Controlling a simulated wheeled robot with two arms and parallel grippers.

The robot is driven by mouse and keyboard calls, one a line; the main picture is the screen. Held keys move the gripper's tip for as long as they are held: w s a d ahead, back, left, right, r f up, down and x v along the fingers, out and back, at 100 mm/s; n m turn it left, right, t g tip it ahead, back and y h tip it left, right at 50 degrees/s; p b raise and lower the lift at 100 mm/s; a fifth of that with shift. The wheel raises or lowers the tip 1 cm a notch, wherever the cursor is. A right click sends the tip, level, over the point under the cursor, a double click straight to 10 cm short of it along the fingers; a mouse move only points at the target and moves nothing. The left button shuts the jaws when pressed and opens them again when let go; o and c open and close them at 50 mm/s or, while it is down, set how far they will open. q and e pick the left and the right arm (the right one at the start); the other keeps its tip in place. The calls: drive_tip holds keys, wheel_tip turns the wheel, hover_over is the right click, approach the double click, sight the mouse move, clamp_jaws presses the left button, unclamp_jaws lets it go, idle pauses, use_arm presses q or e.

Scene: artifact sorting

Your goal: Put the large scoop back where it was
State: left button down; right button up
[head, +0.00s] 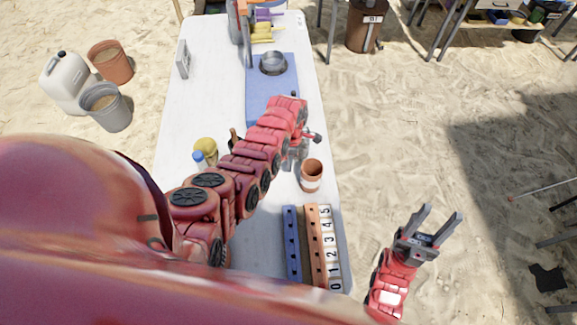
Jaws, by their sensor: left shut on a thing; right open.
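My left arm reaches across the white table (205,70) from the left. Its gripper (296,158) is over the table's right part, just beyond a small terracotta pot with a pale band (311,178). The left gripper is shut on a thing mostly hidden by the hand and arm. I cannot make out its shape, nor tell whether it is the large scoop. No large scoop shows clearly elsewhere. My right gripper (438,224) is open and empty, off the table's right side above the sand.
A grey bowl (273,64) stands on a blue mat (262,97). Yellow (262,31) and purple (265,15) items lie at the far end. Number blocks (331,254) and slotted strips (290,245) lie near. Bottles (205,152) stand left of my arm. Buckets (107,110) are on the sand.

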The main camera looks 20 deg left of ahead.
use_arm(q)
drive_tip(key=shift+w+f, duration=0.1)
drive_tip(key=shift+f, duration=0.75)
wheel_tip(320, 180, down, 3)
drive_tip(key=shift+r+b, duration=0.2)
drive_tip(key=shift+b, duration=1)
drive_tip(key=shift+f, duration=0.15)
drive_tip(key=shift+f, duration=0.1)
drive_tip(key=c, duration=0.8)
unclamp_jaws()
drive_tip(key=shift+c, duration=0.2)
